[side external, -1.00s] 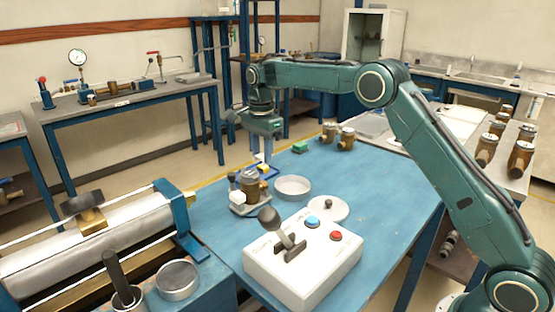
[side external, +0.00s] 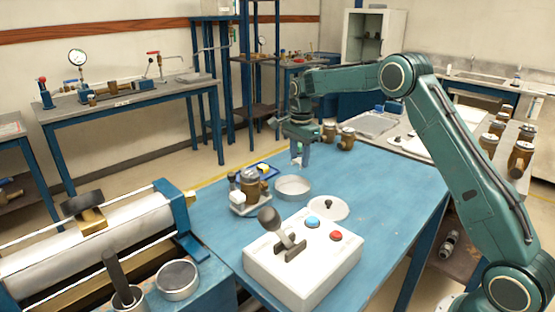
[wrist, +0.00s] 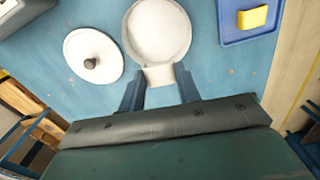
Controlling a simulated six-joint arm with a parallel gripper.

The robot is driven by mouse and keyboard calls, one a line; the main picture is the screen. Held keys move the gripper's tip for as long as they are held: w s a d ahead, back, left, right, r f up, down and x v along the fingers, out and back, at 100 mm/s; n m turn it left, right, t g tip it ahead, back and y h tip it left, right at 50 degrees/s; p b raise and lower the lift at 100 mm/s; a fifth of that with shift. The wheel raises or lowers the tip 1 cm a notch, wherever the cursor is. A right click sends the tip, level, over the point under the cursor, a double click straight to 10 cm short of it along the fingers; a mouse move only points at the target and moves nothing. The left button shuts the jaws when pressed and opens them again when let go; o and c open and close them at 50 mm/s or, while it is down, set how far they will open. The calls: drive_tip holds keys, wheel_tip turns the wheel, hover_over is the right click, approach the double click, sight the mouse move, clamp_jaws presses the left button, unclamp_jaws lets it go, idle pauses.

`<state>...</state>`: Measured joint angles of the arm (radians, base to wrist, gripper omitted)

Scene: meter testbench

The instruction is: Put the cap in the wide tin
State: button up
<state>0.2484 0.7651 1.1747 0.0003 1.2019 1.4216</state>
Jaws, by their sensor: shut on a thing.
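The wide tin is a shallow, round, pale open dish (side external: 293,187) on the blue table; it also shows at the top of the wrist view (wrist: 157,28). Its inside looks empty. My gripper (side external: 299,160) is above the table near the tin's far side, fingers pointing down. In the wrist view my gripper (wrist: 158,82) is shut on a small pale thing, seemingly the cap (wrist: 158,75), mostly hidden between the fingers. It overlaps the tin's near rim in that view; the height between them is hard to tell.
A round lid with a dark knob (side external: 328,207) lies beside the tin. A blue tray with a yellow block (side external: 263,168) and a tray holding a brass meter (side external: 252,188) stand left. A white control box with a lever (side external: 303,258) is in front.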

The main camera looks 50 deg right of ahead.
drive_tip(key=shift+f, duration=0.1)
drive_tip(key=shift+f, duration=1.9)
drive_tip(key=shift+f, duration=1)
idle(1.1)
drive_tip(key=o, duration=1.1)
drive_tip(key=shift+r, duration=0.15)
drive_tip(key=shift+r, duration=3.4)
